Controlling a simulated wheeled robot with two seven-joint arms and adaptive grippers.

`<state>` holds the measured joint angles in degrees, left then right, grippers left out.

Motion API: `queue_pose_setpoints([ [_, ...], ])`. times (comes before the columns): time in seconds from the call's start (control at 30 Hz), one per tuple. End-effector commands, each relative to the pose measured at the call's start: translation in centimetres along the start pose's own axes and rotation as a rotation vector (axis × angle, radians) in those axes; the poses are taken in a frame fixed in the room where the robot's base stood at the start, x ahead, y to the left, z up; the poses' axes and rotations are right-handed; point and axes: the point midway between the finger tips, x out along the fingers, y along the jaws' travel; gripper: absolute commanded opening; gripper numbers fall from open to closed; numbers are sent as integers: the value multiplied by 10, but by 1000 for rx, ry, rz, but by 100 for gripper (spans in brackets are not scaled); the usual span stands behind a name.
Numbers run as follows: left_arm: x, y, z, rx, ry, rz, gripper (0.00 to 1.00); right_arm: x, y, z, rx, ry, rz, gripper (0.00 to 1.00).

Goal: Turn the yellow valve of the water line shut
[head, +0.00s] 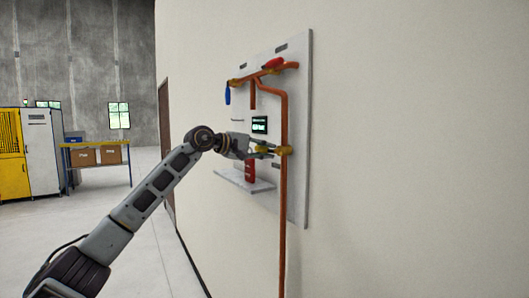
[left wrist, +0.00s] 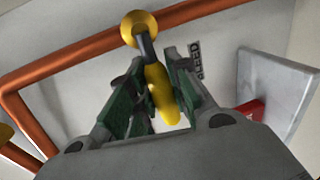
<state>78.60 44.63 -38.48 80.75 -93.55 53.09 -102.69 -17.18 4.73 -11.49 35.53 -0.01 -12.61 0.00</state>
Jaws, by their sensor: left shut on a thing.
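The yellow valve (head: 284,150) sits on the vertical copper tube (head: 283,210) at the right of the wall panel. In the left wrist view its round yellow body (left wrist: 138,28) is on the copper tube (left wrist: 60,66), and its yellow handle (left wrist: 160,92) lies between the two finger pads. My left gripper (head: 266,150) reaches in from the left, at the valve. It is shut on the yellow handle, also in the left wrist view (left wrist: 160,100). Part of the handle is hidden by the fingers. My right gripper is not in view.
The panel (head: 299,110) also carries a blue handle (head: 227,94), a red handle (head: 274,63) and a small dark display (head: 260,125). A grey shelf (head: 240,182) with a red object (head: 250,172) is below my gripper. A table with boxes (head: 95,156) stands far left.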

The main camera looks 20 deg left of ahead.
Motion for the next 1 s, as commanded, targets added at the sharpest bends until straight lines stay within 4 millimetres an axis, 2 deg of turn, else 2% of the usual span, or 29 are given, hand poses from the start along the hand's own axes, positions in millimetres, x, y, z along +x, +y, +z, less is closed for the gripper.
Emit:
queue_pose_setpoints([
  [0.3,0,1,0,7,2,1,0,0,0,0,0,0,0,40],
  [0.33,0,1,0,7,2,1,22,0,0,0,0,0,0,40],
  [0.5,0,1,0,5,2,1,42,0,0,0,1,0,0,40],
  [1.0,-5,0,-1,3,2,1,42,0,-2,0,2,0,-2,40],
])
